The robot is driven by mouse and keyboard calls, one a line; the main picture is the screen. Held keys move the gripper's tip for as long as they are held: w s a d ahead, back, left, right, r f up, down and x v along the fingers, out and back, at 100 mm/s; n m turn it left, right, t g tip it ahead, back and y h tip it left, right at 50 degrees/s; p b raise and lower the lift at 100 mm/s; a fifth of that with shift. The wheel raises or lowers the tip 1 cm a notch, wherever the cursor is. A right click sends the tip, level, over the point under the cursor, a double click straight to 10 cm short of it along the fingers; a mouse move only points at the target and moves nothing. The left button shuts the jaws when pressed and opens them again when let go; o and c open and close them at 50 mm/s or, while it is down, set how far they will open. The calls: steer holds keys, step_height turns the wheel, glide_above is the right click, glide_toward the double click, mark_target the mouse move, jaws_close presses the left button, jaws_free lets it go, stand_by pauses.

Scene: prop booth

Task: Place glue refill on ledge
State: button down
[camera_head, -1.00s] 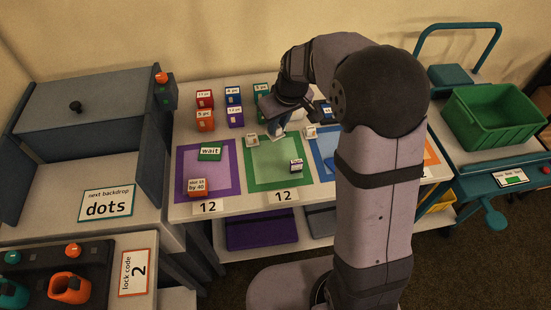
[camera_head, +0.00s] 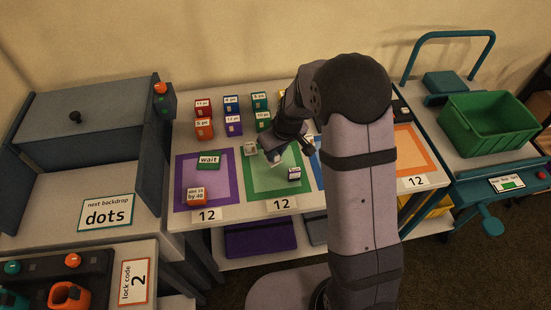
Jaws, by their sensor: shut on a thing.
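My gripper (camera_head: 277,157) is low over the upper part of the green-bordered square (camera_head: 258,190) on the table. It is shut on a small pale thing, mostly hidden by the fingers; I cannot read any label on it or tell whether it is the glue refill. A small white item (camera_head: 250,149) stands just left of the gripper. A small white-and-dark labelled block (camera_head: 294,174) sits on the green square, right of and nearer than the gripper. No surface is marked as the ledge.
Coloured labelled blocks (camera_head: 232,113) stand in rows behind the squares. An orange square (camera_head: 413,147) lies right of my arm. A green bin (camera_head: 487,125) stands far right.

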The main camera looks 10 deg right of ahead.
mark_target(277, 156)
steer(key=shift+f, duration=1.85)
steer(key=shift+f, duration=0.2)
steer(key=c, duration=1.7)
jaws_free()
steer(key=shift+o, duration=0.2)
steer(key=shift+r, duration=0.2)
